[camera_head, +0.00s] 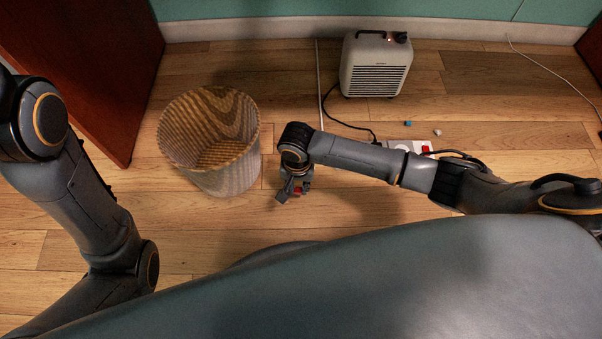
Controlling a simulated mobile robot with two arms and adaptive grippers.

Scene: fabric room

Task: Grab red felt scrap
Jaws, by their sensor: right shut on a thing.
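My right gripper (292,193) points down over the wooden floor, just right of the wicker basket. It is shut on the red felt scrap (298,191), of which only a small red bit shows between the dark fingers. The rest of the scrap is hidden by the gripper. My left arm shows along the left side, but its gripper is out of view.
An open wicker basket (239,177) stands left of my right gripper. A white heater (375,67) stands by the wall, with a dark cable running to a power strip (399,145). A small blue piece (407,123) and a pale piece (437,132) lie nearby.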

